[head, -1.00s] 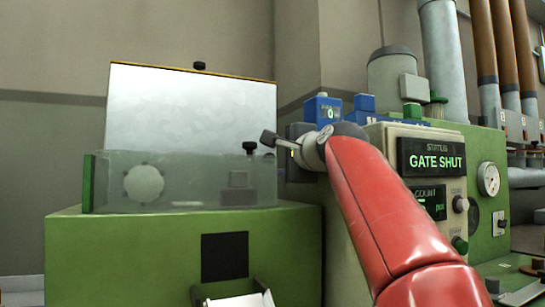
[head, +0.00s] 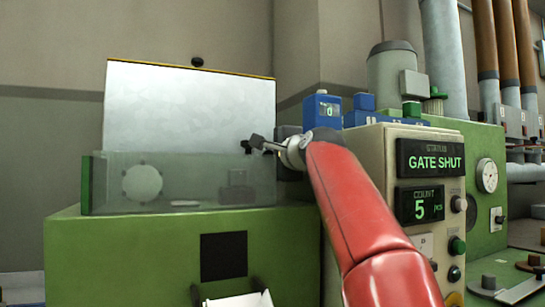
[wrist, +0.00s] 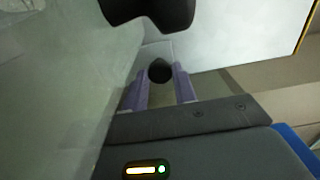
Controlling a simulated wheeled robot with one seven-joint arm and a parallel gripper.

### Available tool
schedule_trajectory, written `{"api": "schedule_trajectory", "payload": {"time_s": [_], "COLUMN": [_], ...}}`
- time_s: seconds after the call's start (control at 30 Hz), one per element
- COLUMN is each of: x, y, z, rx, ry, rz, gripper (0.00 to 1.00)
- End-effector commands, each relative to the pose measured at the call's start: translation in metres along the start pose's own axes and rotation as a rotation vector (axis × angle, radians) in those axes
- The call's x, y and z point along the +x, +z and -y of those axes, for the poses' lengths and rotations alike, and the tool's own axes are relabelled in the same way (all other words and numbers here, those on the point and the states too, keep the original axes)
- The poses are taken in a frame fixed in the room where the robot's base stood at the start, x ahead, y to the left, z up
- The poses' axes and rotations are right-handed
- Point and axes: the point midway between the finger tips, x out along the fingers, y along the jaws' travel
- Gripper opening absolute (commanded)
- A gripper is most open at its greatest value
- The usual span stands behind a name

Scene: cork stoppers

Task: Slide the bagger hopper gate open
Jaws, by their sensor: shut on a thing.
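The bagger's hopper (head: 135,197) has a greenish see-through front with a green left end and stands on a green cabinet. The status panel (head: 436,163) reads GATE SHUT. A small black knob (head: 245,147) shows at the hopper's upper right. In the wrist view a round black knob (wrist: 160,72) shows between two pale purplish bars, beside a dark grey box (wrist: 220,150) with a small lit indicator. I cannot tell what the large dark shape at the top there is.
A tall white panel (head: 190,110) with its own black top knob rises behind the hopper. Blue boxes (head: 321,112) and the control console (head: 390,160) stand to the right, close to my red arm. The count display (head: 420,203) reads 5. Open air lies left of the hopper.

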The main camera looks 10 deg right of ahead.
Motion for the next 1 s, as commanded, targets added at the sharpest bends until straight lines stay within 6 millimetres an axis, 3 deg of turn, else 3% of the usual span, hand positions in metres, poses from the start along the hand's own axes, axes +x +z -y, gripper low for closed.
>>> {"api": "schedule_trajectory", "payload": {"time_s": [0.23, 0.4, 0.6, 1.0], "x": [0.000, 0.001, 0.004, 0.000], "y": [0.000, 0.000, 0.001, 0.001], "z": [0.002, 0.030, 0.043, 0.053], "rx": [0.000, -0.001, -0.005, 0.000], "ry": [0.000, -0.002, -0.003, -0.003], "rz": [0.000, 0.002, 0.007, 0.001], "gripper": [0.00, 0.00, 0.00, 0.00]}}
